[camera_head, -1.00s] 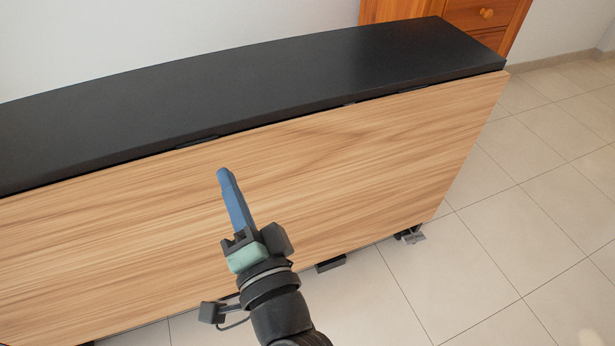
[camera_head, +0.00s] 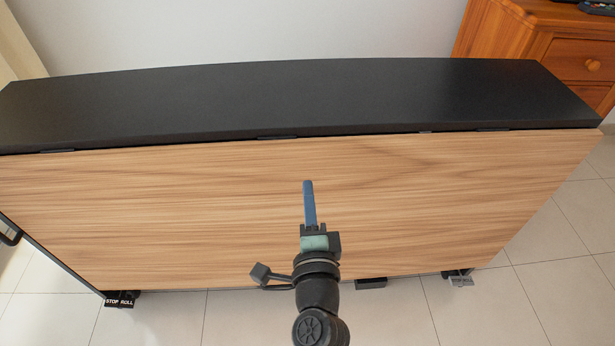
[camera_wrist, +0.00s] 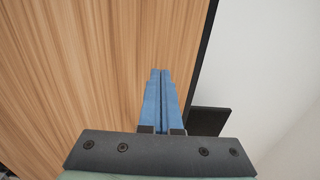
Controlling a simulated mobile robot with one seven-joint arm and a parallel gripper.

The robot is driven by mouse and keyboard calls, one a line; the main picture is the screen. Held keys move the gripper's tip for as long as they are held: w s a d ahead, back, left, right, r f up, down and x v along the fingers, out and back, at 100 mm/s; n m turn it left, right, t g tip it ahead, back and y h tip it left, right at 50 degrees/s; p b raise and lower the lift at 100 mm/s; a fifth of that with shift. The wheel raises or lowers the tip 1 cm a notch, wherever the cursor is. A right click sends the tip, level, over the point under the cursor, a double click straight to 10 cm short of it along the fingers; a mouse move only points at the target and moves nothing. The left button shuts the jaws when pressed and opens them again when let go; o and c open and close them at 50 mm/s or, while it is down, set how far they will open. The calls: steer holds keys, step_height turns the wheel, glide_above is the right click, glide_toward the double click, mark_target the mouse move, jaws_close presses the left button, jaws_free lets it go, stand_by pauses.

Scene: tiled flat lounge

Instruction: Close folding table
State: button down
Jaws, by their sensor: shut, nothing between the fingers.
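The folding table has a narrow black fixed top (camera_head: 300,95) and a wood-grain leaf (camera_head: 450,185) that hangs down along its front edge. The leaf looks folded down and slopes steeply toward the floor. My gripper (camera_head: 308,183) is in front of the middle of the leaf, its blue fingers together and empty. In the wrist view the wood leaf (camera_wrist: 90,70) fills the left side and the blue fingers (camera_wrist: 160,72) are pressed side by side. Whether the fingertips touch the leaf cannot be told.
A wooden drawer cabinet (camera_head: 570,60) stands behind the table at the right. A caster with a stop pedal (camera_head: 122,299) shows at the lower left and another caster (camera_head: 458,277) at the lower right. Tiled floor (camera_head: 540,275) is clear at the front and right.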

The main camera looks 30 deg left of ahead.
mark_target(306, 168)
steer(key=shift+x, duration=1.85)
steer(key=shift+w, duration=0.1)
